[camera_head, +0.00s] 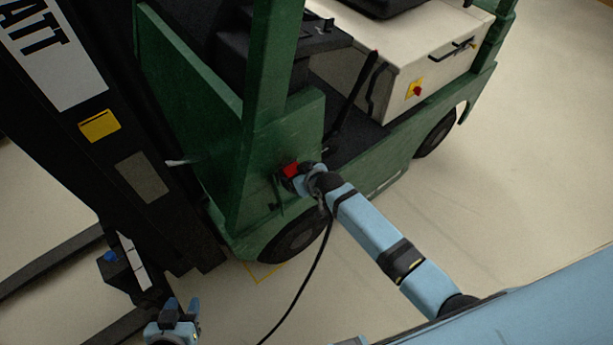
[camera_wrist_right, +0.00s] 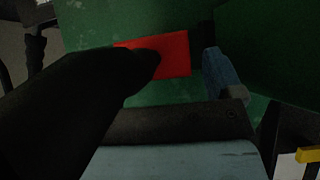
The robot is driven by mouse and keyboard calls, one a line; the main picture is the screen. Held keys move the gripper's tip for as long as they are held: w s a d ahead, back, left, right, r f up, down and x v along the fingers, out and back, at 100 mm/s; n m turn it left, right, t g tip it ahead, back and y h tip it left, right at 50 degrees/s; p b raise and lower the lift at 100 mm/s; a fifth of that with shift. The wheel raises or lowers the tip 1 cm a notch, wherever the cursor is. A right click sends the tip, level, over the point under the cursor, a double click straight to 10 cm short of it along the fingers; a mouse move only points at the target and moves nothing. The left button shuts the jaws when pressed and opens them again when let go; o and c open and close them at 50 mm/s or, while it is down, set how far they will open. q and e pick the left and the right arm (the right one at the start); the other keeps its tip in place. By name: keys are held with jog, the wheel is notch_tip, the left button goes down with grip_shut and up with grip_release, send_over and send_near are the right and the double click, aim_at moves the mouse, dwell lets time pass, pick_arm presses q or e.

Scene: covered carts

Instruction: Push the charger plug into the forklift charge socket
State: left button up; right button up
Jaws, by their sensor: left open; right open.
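The green forklift (camera_head: 170,85) carries a red charge socket (camera_head: 291,170) on its side, above the wheel. The socket also shows in the right wrist view (camera_wrist_right: 178,60). A black plug (camera_wrist_right: 100,85) overlaps the socket's left part there; how deep it sits cannot be told. Its black cable (camera_head: 315,262) hangs from beside my right gripper down to the bottom edge. My right gripper (camera_head: 297,180) is open at the socket; one blue finger (camera_wrist_right: 220,75) shows right of the red face. My left gripper (camera_head: 181,307) is open and empty at the lower left.
A dark unit with a blue knob (camera_head: 110,256) stands left of my left gripper. The forklift's dark mast (camera_head: 75,140) rises at the left. Its front wheel (camera_head: 292,238) is below the socket. The floor (camera_head: 530,165) at the right is clear.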

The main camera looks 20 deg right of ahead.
jog(key=v, duration=1.3)
jog(key=shift+s+r+b, duration=0.2)
jog(key=shift+r+b, duration=0.1)
jog(key=shift+d, duration=0.1)
jog(key=s+f, duration=0.2)
jog(key=s, duration=0.7)
jog(key=s+f+m+t, duration=0.1)
jog(key=s+f, duration=0.2)
jog(key=s, duration=0.6)
jog(key=shift+d, duration=0.35)
jog(key=shift+w+f, duration=0.1)
jog(key=shift+c, duration=0.5)
